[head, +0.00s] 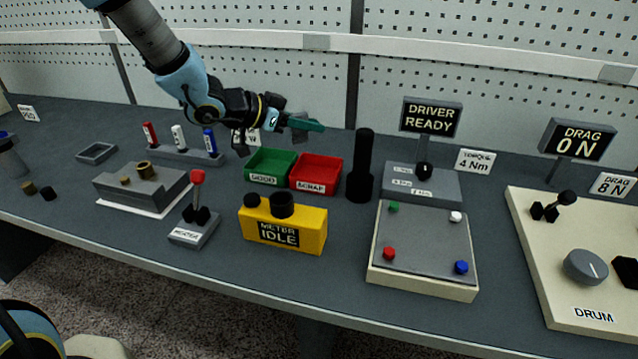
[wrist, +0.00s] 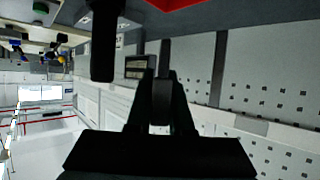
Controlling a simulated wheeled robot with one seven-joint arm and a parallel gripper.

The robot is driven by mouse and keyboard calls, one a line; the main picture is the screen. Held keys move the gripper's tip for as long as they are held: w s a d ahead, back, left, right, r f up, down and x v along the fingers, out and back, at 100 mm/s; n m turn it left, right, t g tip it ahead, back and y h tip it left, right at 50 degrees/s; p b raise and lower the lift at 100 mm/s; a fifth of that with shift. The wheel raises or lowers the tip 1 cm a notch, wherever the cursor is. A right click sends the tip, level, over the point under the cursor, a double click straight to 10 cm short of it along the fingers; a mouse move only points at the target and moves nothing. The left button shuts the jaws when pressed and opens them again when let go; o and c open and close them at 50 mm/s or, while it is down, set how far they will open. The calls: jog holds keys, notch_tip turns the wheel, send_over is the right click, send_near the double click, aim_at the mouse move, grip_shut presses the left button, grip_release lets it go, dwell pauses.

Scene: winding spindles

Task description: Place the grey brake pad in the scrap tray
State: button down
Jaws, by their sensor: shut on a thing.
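My gripper (head: 302,124) is in the air above and behind the trays, pointing right. It is shut on a thin flat slab (head: 314,126), taken to be the brake pad. The slab looks dark teal in the head view and dark grey in the wrist view (wrist: 164,62), where it sticks out between the fingers. The red scrap tray (head: 314,187) stands on the bench below the gripper, right beside the green GOOD tray (head: 268,181). The visible inside of the scrap tray looks empty. Part of its red shows at the top of the wrist view (wrist: 182,4).
A tall black post (head: 361,165) stands just right of the scrap tray. The yellow meter (head: 285,230) reads IDLE in front of the trays. A rack with red, white and blue tubes (head: 183,157) is at left.

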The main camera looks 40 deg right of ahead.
aim_at(311, 167)
jog(key=f, duration=1.1)
jog(key=shift+w+d+f+p, duration=0.15)
jog(key=shift+d+f+p, duration=0.1)
jog(key=shift+p, duration=0.15)
jog(key=shift+f, duration=0.1)
jog(key=c, duration=0.8)
grip_release()
jog(key=shift+a+r, duration=0.1)
jog(key=shift+r, duration=0.1)
jog(key=b+v, duration=0.2)
jog(key=v, duration=0.5)
jog(key=shift+w+a+r, duration=0.1)
